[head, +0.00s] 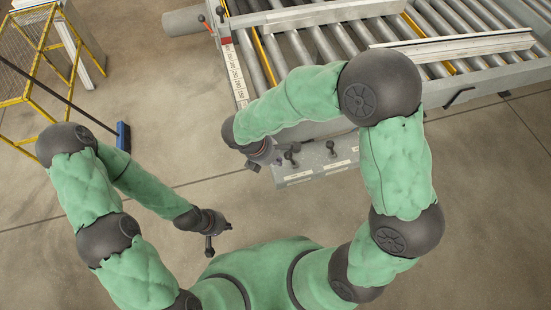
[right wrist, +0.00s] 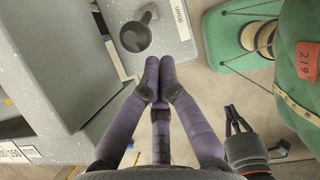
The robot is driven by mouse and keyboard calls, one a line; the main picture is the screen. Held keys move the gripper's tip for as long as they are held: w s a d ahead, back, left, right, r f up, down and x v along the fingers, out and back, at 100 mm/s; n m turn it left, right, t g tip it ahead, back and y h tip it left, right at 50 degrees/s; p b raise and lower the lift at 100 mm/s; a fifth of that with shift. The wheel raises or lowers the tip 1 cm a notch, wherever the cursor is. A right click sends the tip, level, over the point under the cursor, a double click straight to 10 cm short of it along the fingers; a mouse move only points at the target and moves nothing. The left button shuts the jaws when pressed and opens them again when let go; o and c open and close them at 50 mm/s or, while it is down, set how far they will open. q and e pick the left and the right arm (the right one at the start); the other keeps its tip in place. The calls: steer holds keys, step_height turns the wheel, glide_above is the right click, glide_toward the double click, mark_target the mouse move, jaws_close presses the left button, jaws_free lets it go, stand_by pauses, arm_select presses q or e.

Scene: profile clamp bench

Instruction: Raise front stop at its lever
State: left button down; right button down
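In the head view, a grey control panel (head: 318,165) carries small dark levers, one at the left (head: 291,156) and one at the right (head: 331,149), with white labels below. I cannot tell which lever is the front stop's. In the right wrist view, a dark lever with a round knob (right wrist: 136,36) stands beside a white label on the grey panel. My right gripper (right wrist: 159,72) has its fingertips together, empty, just short of that knob and apart from it in the picture. My left gripper (head: 209,248) hangs low, away from the panel; its finger gap is unclear.
A roller conveyor (head: 340,40) with aluminium profiles (head: 455,45) fills the back right. Levers with red and black knobs (head: 204,21) stand at its left end. A blue broom (head: 123,136) and yellow mesh frame (head: 30,50) stand at left. The floor between is clear.

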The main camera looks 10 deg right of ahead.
mark_target(291, 157)
steer(key=shift+d+r+y+p, duration=0.25)
steer(key=shift+d+y+p, duration=0.05)
steer(key=shift+d, duration=0.05)
steer(key=shift+d+r+y+p, duration=0.15)
steer(key=shift+d+y+p, duration=0.15)
steer(key=shift+p, duration=0.1)
steer(key=d+y+p, duration=0.1)
steer(key=p, duration=0.1)
steer(key=d+r+y+p, duration=0.1)
steer(key=p, duration=0.1)
steer(key=d+y+p, duration=0.1)
steer(key=p, duration=0.1)
steer(key=shift+d+r+y, duration=0.25)
steer(key=shift+r+y, duration=0.05)
steer(key=shift+r, duration=0.1)
steer(key=shift+w+d+f+p, duration=0.1)
steer(key=shift+d+f+p, duration=0.1)
steer(key=shift+d+p, duration=1.1)
steer(key=shift+d, duration=0.15)
